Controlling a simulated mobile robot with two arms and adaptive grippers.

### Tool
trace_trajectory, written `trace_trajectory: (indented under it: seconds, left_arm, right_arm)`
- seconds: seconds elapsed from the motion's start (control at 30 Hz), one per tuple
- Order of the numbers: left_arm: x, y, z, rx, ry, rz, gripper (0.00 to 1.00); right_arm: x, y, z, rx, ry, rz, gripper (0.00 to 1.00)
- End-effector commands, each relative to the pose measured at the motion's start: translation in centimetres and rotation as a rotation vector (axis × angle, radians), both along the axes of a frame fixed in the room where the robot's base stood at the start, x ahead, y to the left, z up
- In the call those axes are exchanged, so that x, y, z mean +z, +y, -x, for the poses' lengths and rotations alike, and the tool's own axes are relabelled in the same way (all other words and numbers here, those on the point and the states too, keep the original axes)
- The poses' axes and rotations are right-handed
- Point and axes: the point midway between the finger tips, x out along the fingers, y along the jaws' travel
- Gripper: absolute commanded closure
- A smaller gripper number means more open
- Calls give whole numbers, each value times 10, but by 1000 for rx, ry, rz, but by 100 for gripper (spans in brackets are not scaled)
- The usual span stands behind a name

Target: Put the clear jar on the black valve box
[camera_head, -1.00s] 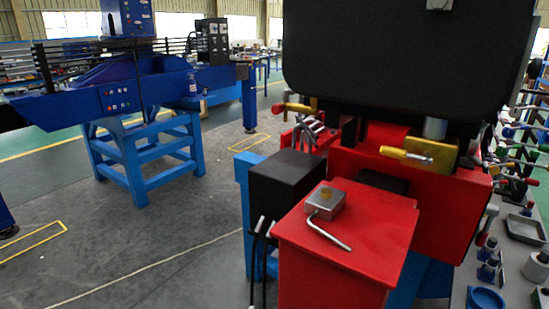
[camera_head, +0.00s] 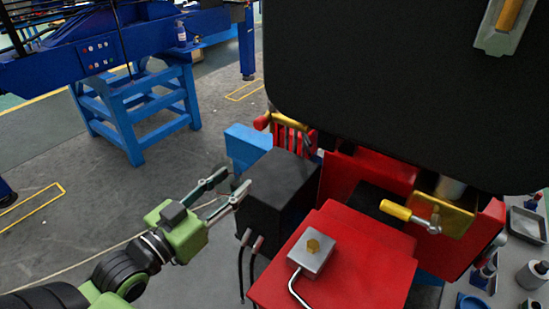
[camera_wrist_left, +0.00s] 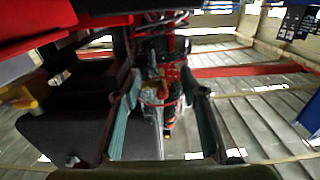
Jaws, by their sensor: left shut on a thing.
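The black valve box (camera_head: 277,188) stands left of the red block in the head view, its dark top facing up. It also shows as a dark mass at left in the wrist view (camera_wrist_left: 75,125). My left gripper (camera_head: 235,181) comes in from the left, its fingertips just left of the box's upper left side. Its fingers stand apart, shut on the clear jar. The jar shows faintly as a see-through shape between the fingers in the left wrist view (camera_wrist_left: 163,95); its outline is hard to make out. My right gripper is not in view.
A red block (camera_head: 355,262) with a grey metal piece (camera_head: 312,252) and bent rod is right of the box. A large black panel (camera_head: 400,80) overhangs behind. A yellow-handled lever (camera_head: 398,209) sticks out at right. Open floor lies left.

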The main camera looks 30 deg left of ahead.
Motion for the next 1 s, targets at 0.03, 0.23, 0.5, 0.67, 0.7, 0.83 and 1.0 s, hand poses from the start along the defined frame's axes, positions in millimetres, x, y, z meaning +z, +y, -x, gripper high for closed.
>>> trace_trajectory:
  seconds: [0.03, 0.23, 0.5, 0.67, 0.7, 0.83, 1.0]
  left_arm:
    - [-3, -1, -8, -1, -9, 0, 83]
    - [-2, -5, -36, 0, -9, -1, 83]
    - [5, -11, -86, 2, -3, 2, 83]
    - [3, -15, -109, 2, -2, 0, 83]
    - [2, -15, -113, 1, -1, 0, 83]
    - [2, -17, -122, 1, -2, 0, 83]
    - [4, -21, -150, 1, -1, 0, 83]
  right_arm:
    - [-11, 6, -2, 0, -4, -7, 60]
    - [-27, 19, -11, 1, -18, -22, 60]
    - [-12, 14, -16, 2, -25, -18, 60]
    - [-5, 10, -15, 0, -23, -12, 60]
    - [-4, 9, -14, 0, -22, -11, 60]
    - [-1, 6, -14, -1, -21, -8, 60]
    - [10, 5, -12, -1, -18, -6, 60]
